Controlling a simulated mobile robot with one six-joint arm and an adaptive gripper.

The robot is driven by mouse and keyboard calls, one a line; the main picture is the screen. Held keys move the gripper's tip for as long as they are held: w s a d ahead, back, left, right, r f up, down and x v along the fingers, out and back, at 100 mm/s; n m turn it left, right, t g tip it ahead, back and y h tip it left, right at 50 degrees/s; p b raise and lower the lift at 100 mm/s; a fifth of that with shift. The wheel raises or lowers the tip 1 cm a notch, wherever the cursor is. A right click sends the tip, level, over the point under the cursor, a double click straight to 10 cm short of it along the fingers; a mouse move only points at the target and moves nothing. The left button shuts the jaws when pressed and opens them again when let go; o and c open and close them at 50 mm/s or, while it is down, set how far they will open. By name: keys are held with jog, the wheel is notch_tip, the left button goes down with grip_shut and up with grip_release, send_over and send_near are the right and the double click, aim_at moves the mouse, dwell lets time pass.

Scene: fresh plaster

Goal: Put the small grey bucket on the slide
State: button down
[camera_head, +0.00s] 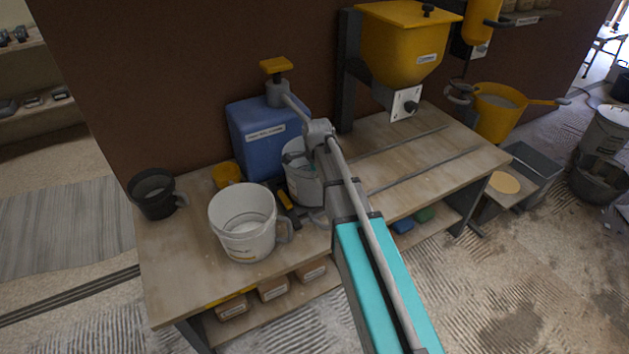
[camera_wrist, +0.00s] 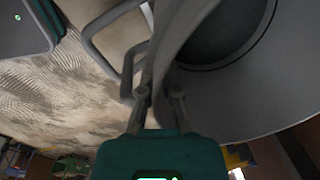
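The small grey bucket (camera_head: 299,176) stands upright on the workbench, in front of the blue container, partly hidden by my arm. In the wrist view the grey bucket (camera_wrist: 235,95) fills the right side, with a dark round inside and a handle at left. My gripper (camera_wrist: 160,95) has its two fingertips close together on either side of the bucket's rim wall; whether they press on it I cannot tell. In the head view my arm hides the fingertips. Two thin parallel rails, which look like the slide (camera_head: 425,172), run along the bench below the yellow hopper.
A larger white bucket (camera_head: 242,225) stands in front, left of the small one. A dark bucket (camera_head: 153,195) is at the bench's left end. The bench top at right is clear.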

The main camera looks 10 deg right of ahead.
jog(key=shift+w+a+f+b, duration=0.15)
jog(key=shift+w+f+b, duration=0.15)
jog(key=shift+w+f, duration=0.2)
jog(key=c, duration=0.8)
grip_release()
jog(key=shift+s, duration=0.1)
notch_tip(320, 180, up, 12)
jog(key=s+p, duration=0.1)
jog(key=p, duration=1.1)
jog(key=shift+s, duration=0.1)
jog(key=shift+s, duration=0.15)
